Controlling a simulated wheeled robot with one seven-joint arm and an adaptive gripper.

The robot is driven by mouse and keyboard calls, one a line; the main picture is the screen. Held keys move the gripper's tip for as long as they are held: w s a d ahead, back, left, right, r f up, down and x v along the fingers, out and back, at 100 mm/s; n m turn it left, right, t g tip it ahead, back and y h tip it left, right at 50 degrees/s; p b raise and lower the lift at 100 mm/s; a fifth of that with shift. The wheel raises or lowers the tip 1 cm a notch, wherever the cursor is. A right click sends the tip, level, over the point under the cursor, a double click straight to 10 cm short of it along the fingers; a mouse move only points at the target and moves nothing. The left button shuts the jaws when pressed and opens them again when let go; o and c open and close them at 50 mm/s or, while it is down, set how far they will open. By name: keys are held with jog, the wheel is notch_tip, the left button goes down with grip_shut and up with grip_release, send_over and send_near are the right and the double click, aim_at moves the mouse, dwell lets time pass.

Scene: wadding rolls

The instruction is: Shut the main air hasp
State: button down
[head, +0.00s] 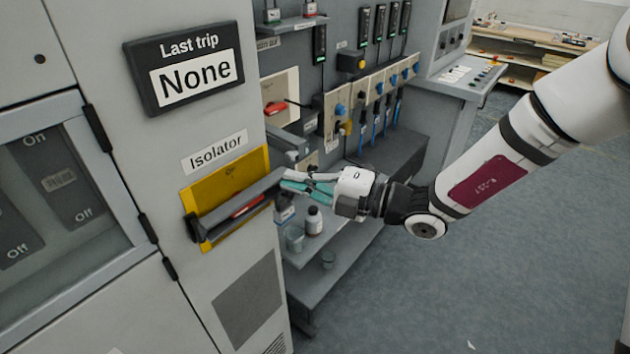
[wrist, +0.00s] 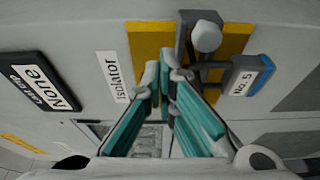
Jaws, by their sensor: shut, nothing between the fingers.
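No label reading main air is legible, so I cannot tell for sure which part is the main air hasp. A yellow plate (head: 225,186) sits under the Isolator label (head: 215,151), with a long dark grey bar (head: 232,214) with a red strip across it. In the head view my gripper (head: 285,182) is at the bar's right end. In the wrist view its teal-padded fingers (wrist: 166,76) are together and empty, in front of the yellow plate (wrist: 150,45). A grey tag or lock marked No. 5 (wrist: 243,76) is right of the fingers. Contact cannot be told.
A Last trip None sign (head: 185,66) is above on the cabinet. A red handle (head: 275,107) is on a beige panel behind. Below my gripper, a shelf (head: 335,248) holds a bottle (head: 314,221) and a glass beaker (head: 294,238). Open floor (head: 480,250) lies to the right.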

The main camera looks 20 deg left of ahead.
jog(key=a, duration=0.3)
jog(key=shift+w+a, duration=0.1)
jog(key=shift+a, duration=0.2)
jog(key=w, duration=0.3)
jog(key=shift+d, duration=0.35)
jog(key=shift+w+d, duration=0.2)
jog(key=shift+w, duration=0.2)
